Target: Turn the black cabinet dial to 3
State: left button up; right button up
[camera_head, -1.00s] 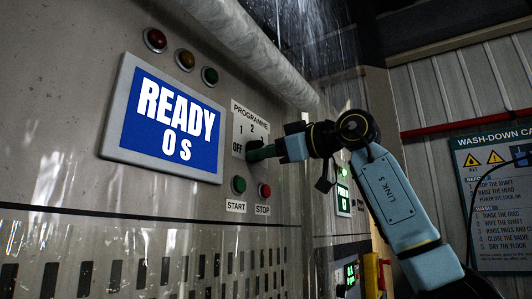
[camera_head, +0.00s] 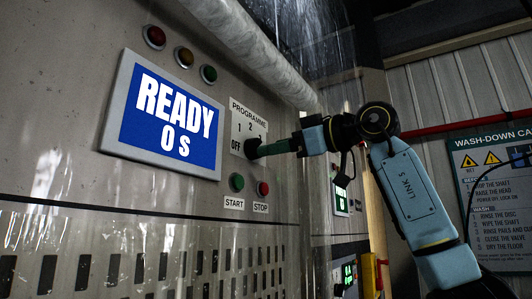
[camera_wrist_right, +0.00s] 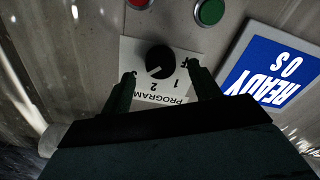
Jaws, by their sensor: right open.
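The black dial (camera_head: 252,147) sits on the white PROGRAMME plate (camera_head: 243,121) on the cabinet front. In the wrist view the dial (camera_wrist_right: 160,60) appears upside down, with a pale mark pointing lower left, roughly between the 2 and the 3. My right gripper (camera_wrist_right: 161,80) is open, its dark green fingers apart on either side of the plate's lower part in that view, with the dial between and beyond them. It grips nothing. In the head view its fingers (camera_head: 262,151) point at the dial from the right. My left gripper is out of view.
The screen (camera_head: 168,116) reads READY 0 S. A green START button (camera_head: 237,182) and a red STOP button (camera_head: 262,188) sit below the dial. Three lamps are above the screen. A thick pipe (camera_head: 255,45) runs across above. A wash-down sign (camera_head: 492,190) hangs at right.

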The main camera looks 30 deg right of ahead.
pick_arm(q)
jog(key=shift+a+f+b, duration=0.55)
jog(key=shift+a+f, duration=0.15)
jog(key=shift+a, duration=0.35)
pick_arm(e)
jog(key=v, duration=0.9)
jog(key=shift+s+d, duration=0.2)
jog(key=shift+s, duration=0.05)
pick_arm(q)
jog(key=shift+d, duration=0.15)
pick_arm(e)
jog(key=shift+d, duration=0.1)
